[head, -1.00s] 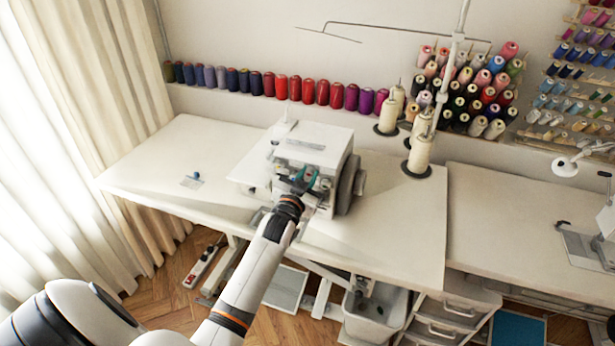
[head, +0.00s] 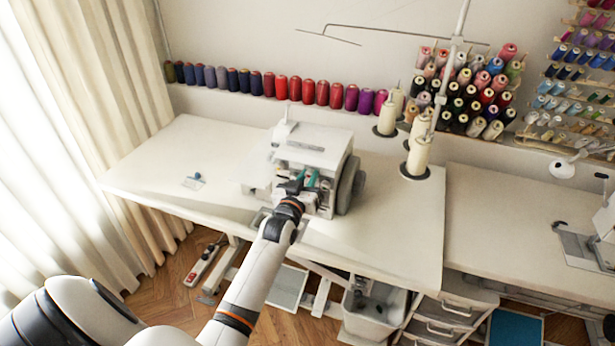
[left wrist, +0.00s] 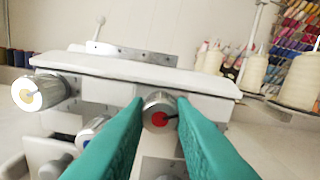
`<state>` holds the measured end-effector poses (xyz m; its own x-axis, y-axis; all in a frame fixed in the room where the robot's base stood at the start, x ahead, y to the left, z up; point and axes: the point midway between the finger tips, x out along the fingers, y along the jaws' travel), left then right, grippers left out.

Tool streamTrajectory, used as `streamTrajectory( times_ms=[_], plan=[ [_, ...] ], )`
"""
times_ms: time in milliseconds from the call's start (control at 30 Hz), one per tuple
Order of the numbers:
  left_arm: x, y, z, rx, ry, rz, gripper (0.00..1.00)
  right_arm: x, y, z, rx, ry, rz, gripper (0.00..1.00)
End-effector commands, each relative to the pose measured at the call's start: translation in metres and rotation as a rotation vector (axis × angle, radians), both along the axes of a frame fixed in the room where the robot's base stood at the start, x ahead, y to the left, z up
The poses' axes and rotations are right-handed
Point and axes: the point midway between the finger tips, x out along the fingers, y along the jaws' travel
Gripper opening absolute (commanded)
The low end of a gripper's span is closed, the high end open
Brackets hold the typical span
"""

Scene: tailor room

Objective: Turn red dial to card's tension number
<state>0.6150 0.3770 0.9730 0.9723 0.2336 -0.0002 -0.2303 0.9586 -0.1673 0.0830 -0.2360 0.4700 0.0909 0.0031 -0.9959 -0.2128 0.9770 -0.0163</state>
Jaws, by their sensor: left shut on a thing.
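The white serger machine (head: 312,150) stands on the white table, and its front shows close up in the left wrist view (left wrist: 130,70). The red dial (left wrist: 158,119) has a red face with a dark mark and a metal rim. My left gripper (left wrist: 159,112) has its two green fingers on either side of the dial's rim, shut on it. In the head view my left gripper (head: 299,183) is at the machine's front, and the dial is hidden there. A small card (head: 192,183) with a blue thing on it lies on the table to the left; its number is too small to read.
Other dials sit left of the red one, one with a yellow face (left wrist: 32,94) and one with a blue face (left wrist: 94,129). Cream thread cones (head: 419,156) stand right of the machine. The white table (head: 150,165) is mostly clear on the left.

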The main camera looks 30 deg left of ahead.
Motion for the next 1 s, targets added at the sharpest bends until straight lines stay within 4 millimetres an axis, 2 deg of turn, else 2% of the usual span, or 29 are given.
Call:
streamTrajectory(
  times_ms=[300,700,733,833,1000],
  plan=[
    [-0.0001,-0.0001,-0.0003,-0.088,-0.020,0.000,0.00,0.0000,0.0000,0.0031,0.000,0.000,0.000,0.41],
    [-0.0001,0.0000,-0.0005,-0.094,-0.021,0.000,0.00,0.0001,0.0001,0.0031,0.000,0.000,0.000,0.41],
    [-0.0001,0.0000,-0.0005,-0.094,-0.021,0.000,0.25,0.0001,0.0001,0.0031,0.000,0.000,0.000,0.41],
    [-0.0001,0.0000,-0.0004,-0.093,-0.021,0.000,0.41,0.0001,0.0001,0.0031,0.000,0.000,0.000,0.41],
    [-0.0001,0.0000,-0.0003,-0.092,-0.022,0.000,0.44,0.0002,0.0001,0.0031,0.000,-0.001,0.000,0.41]
  ],
)
